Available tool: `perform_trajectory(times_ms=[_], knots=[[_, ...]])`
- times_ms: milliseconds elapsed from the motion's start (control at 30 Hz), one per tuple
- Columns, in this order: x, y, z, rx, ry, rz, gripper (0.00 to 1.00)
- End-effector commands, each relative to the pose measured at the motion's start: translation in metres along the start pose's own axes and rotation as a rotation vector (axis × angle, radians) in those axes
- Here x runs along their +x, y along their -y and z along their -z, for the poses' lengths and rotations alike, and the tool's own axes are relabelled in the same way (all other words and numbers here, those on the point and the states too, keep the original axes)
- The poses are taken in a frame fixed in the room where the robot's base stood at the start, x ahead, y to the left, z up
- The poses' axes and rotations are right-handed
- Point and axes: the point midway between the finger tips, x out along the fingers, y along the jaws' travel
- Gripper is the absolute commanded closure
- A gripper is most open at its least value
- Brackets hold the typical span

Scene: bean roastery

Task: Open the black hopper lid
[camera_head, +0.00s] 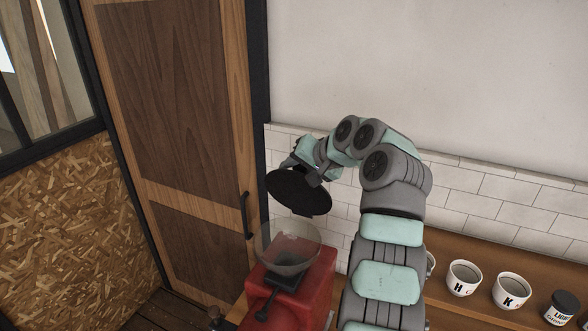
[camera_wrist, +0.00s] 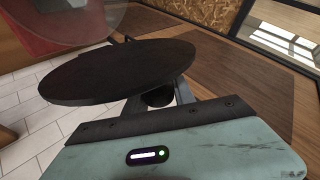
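The black hopper lid (camera_head: 296,192) is a round flat disc, tilted in the air above and apart from the hopper. The clear hopper (camera_head: 288,250) is an open bowl on top of the red grinder (camera_head: 312,295). My gripper (camera_head: 318,175) is at the lid's upper right edge and partly hidden. In the wrist view, the lid (camera_wrist: 120,75) spreads out in front of my gripper (camera_wrist: 160,97), whose grey fingers are shut around a dark knob on the lid. The clear hopper also shows at the upper left of the wrist view (camera_wrist: 60,25).
White mugs (camera_head: 464,278) (camera_head: 510,290) and a dark-lidded jar (camera_head: 562,307) stand on the wooden counter (camera_head: 440,300) at right. A wooden door (camera_head: 170,100) with a black handle (camera_head: 247,215) is behind at left. A tiled wall (camera_head: 480,195) backs the counter.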

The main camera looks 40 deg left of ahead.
Motion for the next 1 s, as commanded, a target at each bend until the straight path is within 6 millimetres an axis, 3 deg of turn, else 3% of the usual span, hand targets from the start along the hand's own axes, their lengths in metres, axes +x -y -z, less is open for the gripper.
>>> perform_trajectory(times_ms=[267, 567, 767, 1000], knots=[[0.001, -0.002, -0.001, 0.002, 0.003, -0.002, 0.48], [-0.002, -0.002, -0.001, 0.001, 0.001, -0.001, 0.48], [-0.030, -0.004, -0.001, 0.001, -0.003, -0.002, 0.48], [-0.079, -0.003, 0.000, 0.000, -0.003, -0.003, 0.48]])
